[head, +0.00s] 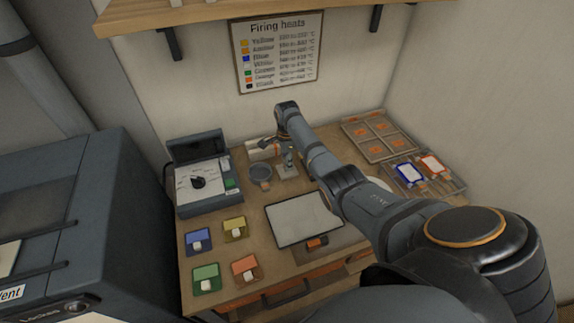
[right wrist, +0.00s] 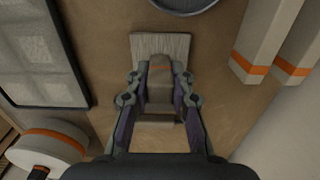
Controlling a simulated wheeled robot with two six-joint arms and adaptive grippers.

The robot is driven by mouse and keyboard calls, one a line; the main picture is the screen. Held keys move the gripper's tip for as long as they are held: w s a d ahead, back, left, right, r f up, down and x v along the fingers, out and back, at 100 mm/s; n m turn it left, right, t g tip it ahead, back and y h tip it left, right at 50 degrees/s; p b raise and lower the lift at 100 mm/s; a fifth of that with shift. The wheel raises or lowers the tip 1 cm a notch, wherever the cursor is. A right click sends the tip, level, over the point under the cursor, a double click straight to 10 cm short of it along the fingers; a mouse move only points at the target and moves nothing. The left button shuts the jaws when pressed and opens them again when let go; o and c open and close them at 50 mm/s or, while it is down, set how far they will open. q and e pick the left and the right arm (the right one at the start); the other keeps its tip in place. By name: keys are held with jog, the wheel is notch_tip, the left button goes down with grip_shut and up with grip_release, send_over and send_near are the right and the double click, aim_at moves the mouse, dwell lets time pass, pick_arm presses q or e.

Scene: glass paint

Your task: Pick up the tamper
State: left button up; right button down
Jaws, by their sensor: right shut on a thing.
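The tamper (right wrist: 160,83) shows as a small brownish-grey piece between the fingers in the right wrist view, mostly hidden by them. My right gripper (right wrist: 160,98) is shut on it, pointing down over a pale grey-brown block (right wrist: 160,43) on the table. I cannot tell whether the tamper touches the block. My left gripper is not in view.
White boxes with orange bands (right wrist: 265,42) stand close by at the back. A framed pale panel (head: 303,218) lies in front. Coloured trays (head: 207,277) lie front left.

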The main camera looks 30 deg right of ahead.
jog(key=r, duration=0.3)
jog(key=shift+s+a, duration=0.2)
jog(key=shift+a, duration=0.05)
jog(key=s+a+r+p, duration=0.6)
jog(key=s+a+r, duration=0.3)
jog(key=s, duration=0.1)
jog(key=shift+w, duration=0.1)
jog(key=c, duration=1.9)
grip_release()
grip_shut()
